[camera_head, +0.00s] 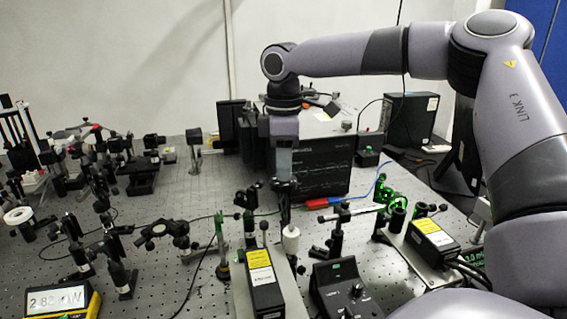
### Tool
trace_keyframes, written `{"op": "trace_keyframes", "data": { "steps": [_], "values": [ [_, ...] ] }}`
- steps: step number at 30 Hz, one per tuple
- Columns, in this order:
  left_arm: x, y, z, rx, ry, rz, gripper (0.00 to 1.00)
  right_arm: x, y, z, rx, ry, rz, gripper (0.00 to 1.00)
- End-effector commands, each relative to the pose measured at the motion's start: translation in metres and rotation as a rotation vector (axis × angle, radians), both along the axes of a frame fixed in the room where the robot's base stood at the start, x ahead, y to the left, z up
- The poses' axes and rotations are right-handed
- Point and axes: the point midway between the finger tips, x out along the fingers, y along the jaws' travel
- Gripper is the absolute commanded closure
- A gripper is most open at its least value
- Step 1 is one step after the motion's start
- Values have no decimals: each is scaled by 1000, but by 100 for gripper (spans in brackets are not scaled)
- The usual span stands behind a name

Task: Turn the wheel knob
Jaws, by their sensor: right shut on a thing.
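My right gripper (284,188) hangs down from the arm that comes in from the right. It points at the bench and is shut on a small dark part, which appears to be the wheel knob. The fingers hide most of this part, so its shape and angle cannot be told. A slim post and a white cylinder (291,241) show just below the fingertips. My left gripper is not in view.
The optical bench (190,200) is crowded with posts and mounts. A large black box (325,165) stands behind the gripper. Yellow-labelled boxes (262,275) (432,236) and a black knobbed controller (345,290) stand in front. A yellow meter (62,300) is at lower left.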

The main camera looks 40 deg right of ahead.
Motion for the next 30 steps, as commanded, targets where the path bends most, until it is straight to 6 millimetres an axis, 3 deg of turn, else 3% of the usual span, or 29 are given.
{"op": "trace_keyframes", "data": {
  "steps": [30],
  "values": [
    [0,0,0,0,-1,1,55,1,0,1,-1,-3,-963,100]
  ]
}}
